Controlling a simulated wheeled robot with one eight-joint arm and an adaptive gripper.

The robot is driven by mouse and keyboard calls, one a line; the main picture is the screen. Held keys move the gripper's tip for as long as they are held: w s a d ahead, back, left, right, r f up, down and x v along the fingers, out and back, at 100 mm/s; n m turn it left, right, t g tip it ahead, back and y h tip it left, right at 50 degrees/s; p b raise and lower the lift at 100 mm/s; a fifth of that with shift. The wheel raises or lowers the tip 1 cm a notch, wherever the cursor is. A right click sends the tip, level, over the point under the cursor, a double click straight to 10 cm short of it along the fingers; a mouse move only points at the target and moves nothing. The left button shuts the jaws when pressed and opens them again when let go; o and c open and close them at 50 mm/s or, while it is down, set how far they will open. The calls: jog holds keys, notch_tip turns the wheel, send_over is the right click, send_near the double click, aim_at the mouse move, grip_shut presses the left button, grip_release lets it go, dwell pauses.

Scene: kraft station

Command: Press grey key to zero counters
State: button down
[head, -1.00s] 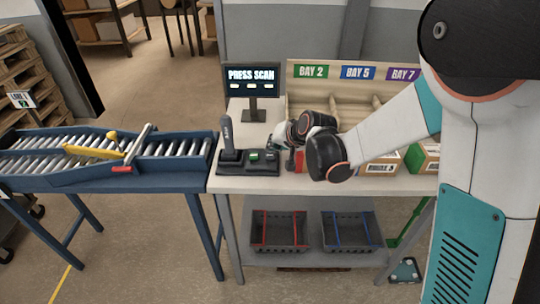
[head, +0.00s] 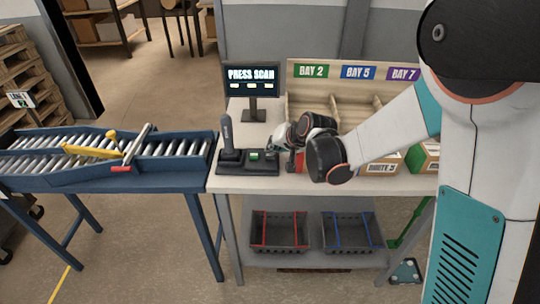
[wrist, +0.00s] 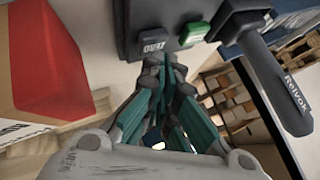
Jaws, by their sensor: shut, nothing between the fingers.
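The grey key (wrist: 153,46), marked ZERO, sits on the black control panel (wrist: 138,14), beside a green key (wrist: 194,34). In the head view the panel (head: 232,168) stands on the white bench, with the green key (head: 254,156) lit; my gripper and its closeness make the grey key hard to make out there. My gripper (wrist: 165,62) is shut and empty, its tips right by the near edge of the grey key. I cannot tell whether they touch it. In the head view my gripper (head: 274,145) is at the panel's right end.
A black handheld device (head: 227,135) marked Relvok stands upright at the panel's left. The monitor (head: 252,80) behind reads PRESS SCAN. A red item (head: 299,162) and cartons (head: 381,163) stand to the right, before the bay bins. A roller conveyor (head: 90,155) adjoins the bench's left.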

jog(key=shift+f+b, duration=0.45)
jog(key=shift+f, duration=0.1)
dwell(0.4)
jog(key=shift+r, duration=0.2)
jog(key=shift+r+p, duration=0.65)
jog(key=shift+r, duration=0.1)
jog(key=shift+r+p, duration=1.7)
jog(key=shift+r, duration=0.8)
